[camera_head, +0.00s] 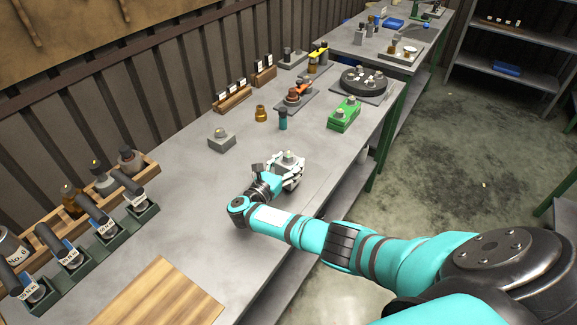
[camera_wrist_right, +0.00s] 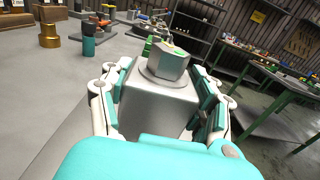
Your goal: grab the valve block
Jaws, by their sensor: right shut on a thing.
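The valve block, a grey metal block with a hexagonal fitting on top, shows large in the right wrist view (camera_wrist_right: 158,100). In the head view only its top (camera_head: 289,157) shows between the fingers. My right gripper (camera_head: 288,168) is shut on it, with one finger on each side; both fingers also show in the right wrist view (camera_wrist_right: 160,104). The block's lower part is hidden by the gripper, so I cannot tell whether it touches the table. My left gripper is not in view.
A similar grey block (camera_head: 221,141), a brass fitting (camera_head: 260,114) and a teal cylinder (camera_head: 283,121) stand beyond my gripper. A green block (camera_head: 344,115) stands near the table's right edge. Dark green holders (camera_head: 107,232) line the left. The grey tabletop (camera_head: 190,200) around my gripper is mostly clear.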

